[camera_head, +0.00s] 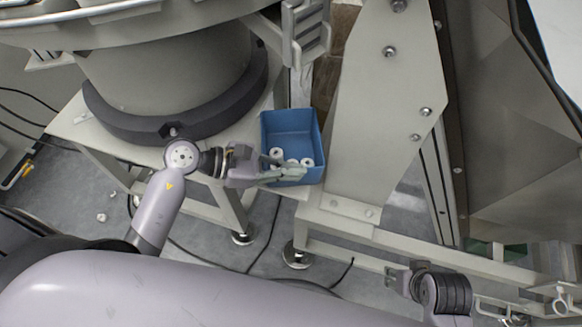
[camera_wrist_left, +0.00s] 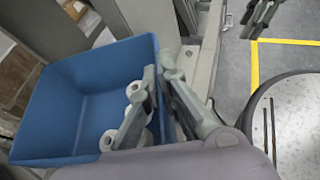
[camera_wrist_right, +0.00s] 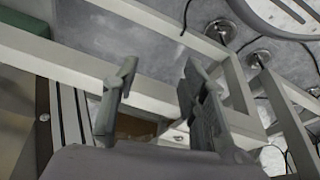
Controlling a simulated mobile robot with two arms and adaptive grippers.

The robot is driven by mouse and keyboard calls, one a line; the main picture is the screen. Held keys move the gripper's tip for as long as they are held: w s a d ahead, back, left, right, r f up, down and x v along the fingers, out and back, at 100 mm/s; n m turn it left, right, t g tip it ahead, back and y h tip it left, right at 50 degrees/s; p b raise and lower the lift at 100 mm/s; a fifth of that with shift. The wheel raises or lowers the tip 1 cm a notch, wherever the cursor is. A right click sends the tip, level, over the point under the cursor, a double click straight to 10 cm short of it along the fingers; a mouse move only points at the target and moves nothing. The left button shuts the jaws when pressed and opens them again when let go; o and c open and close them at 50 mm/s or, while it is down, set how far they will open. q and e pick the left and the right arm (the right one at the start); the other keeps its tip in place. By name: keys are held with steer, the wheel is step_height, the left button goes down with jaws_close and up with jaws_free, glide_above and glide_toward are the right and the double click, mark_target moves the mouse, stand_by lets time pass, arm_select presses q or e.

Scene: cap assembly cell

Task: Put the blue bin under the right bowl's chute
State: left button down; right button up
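The blue bin (camera_head: 292,122) stands upright below a grey metal chute (camera_head: 305,35) beside a large round bowl feeder. Several white ring-like caps (camera_head: 290,162) lie in it. My left gripper (camera_head: 297,172) is at the bin's near wall. In the left wrist view, its fingers (camera_wrist_left: 160,75) are close together on either side of the wall of the bin (camera_wrist_left: 60,85), one inside and one outside. My right gripper (camera_head: 396,277) is far from the bin, at the lower right. In the right wrist view its fingers (camera_wrist_right: 157,85) are apart with nothing between them.
The bowl's round base (camera_head: 170,80) stands on a pale table (camera_head: 72,125) left of the bin. A big slanted pale panel (camera_head: 375,110) rises close on the right. A frame beam (camera_head: 400,245) runs near my right gripper. Small white pieces (camera_head: 101,217) lie on the floor.

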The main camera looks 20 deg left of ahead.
arm_select(q)
steer(key=c, duration=1.8)
jaws_free()
steer(key=shift+r, duration=0.15)
steer(key=v, duration=1.2)
steer(key=shift+p, duration=0.3)
arm_select(e)
step_height(320, 180, down, 2)
steer(key=shift+f, duration=0.1)
steer(key=shift+w, duration=0.1)
